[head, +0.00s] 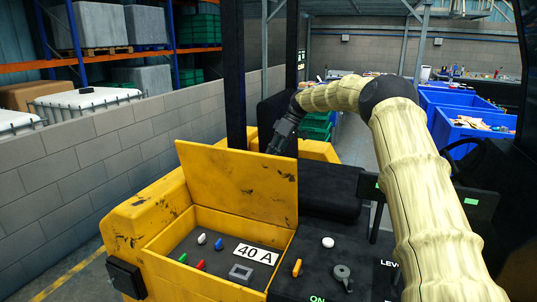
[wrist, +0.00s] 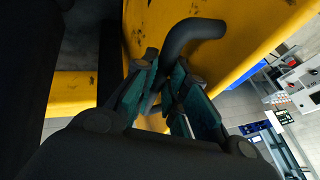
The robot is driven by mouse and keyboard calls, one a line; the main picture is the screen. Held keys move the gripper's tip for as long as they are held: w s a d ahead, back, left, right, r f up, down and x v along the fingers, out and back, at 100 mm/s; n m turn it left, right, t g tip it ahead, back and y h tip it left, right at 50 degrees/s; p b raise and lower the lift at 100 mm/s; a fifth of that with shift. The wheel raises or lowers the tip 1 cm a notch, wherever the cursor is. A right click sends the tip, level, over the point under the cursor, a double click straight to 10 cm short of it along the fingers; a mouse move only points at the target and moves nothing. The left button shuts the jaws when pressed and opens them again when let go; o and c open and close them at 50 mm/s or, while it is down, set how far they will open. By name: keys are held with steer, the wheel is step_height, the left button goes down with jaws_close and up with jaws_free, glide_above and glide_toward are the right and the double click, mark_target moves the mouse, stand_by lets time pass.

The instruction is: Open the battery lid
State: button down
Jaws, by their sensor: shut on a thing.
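The yellow battery lid (head: 235,180) stands raised at the back of the yellow battery box (head: 155,247), and the box is open. My gripper (head: 275,147) is at the lid's upper right corner, partly hidden behind it. In the wrist view my gripper (wrist: 165,68) is shut on a black bent handle (wrist: 195,32) beside a yellow panel (wrist: 255,30). The handle is hidden in the head view.
A black panel with a grey knob (head: 342,272) is at right. A block wall (head: 90,150) runs along the left.

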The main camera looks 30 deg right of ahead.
steer(key=shift+s+f, duration=0.15)
steer(key=shift+f, duration=0.4)
steer(key=c, duration=1.7)
jaws_free()
steer(key=shift+d, duration=0.1)
steer(key=shift+o, duration=1.2)
steer(key=shift+w+f, duration=0.1)
steer(key=shift+w, duration=0.15)
steer(key=v, duration=1.3)
steer(key=shift+f, duration=0.1)
